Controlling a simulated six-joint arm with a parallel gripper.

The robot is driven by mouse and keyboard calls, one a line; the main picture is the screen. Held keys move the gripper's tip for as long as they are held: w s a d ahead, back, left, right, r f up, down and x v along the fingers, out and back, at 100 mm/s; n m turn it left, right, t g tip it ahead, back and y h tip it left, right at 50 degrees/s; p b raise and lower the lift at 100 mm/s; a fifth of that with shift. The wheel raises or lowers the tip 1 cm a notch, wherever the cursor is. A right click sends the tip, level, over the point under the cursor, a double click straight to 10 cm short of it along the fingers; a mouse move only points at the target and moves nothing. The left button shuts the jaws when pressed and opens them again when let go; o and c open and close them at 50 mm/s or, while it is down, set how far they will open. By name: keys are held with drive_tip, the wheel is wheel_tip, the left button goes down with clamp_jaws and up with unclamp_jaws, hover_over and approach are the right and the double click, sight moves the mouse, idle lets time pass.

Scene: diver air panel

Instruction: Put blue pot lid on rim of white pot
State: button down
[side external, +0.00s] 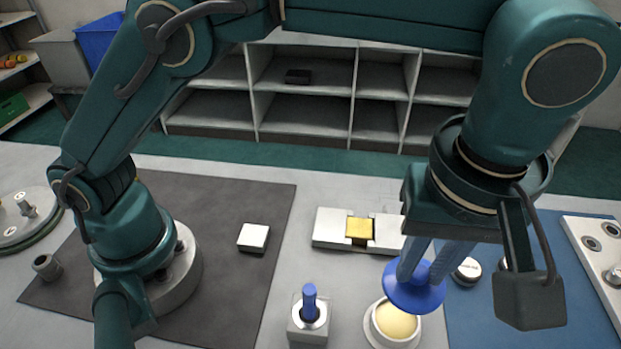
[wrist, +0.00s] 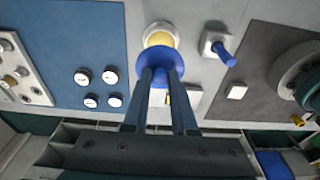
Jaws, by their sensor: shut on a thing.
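The blue pot lid (side external: 413,297) is held in my gripper (side external: 422,272), whose two fingers are shut on its top. It also shows in the wrist view (wrist: 158,62), between my fingertips (wrist: 160,78). The white pot (side external: 393,324) stands on the light table just below and in front of the lid, with a pale yellow inside. In the wrist view the pot (wrist: 160,30) shows partly behind the lid. In the side view the lid overlaps the pot's upper edge and looks slightly tilted. I cannot tell whether it touches the rim.
A grey block with a blue peg (side external: 310,315) stands left of the pot. Behind is a white fixture with a yellow block (side external: 359,230). A white block (side external: 253,238) lies on the dark mat. Several round gauges (wrist: 109,77) sit on the blue panel (wrist: 85,40) beside the pot.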

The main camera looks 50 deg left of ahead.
hover_over(395, 319)
drive_tip(key=shift+s+d+f, duration=0.15)
drive_tip(key=shift+f, duration=1.85)
drive_tip(key=shift+s+d+f, duration=0.1)
drive_tip(key=shift+f, duration=1.9)
drive_tip(key=shift+f, duration=0.45)
drive_tip(key=shift+c, duration=1.2)
unclamp_jaws()
drive_tip(key=shift+r, duration=0.15)
drive_tip(key=shift+r, duration=3.65)
drive_tip(key=shift+w, duration=0.1)
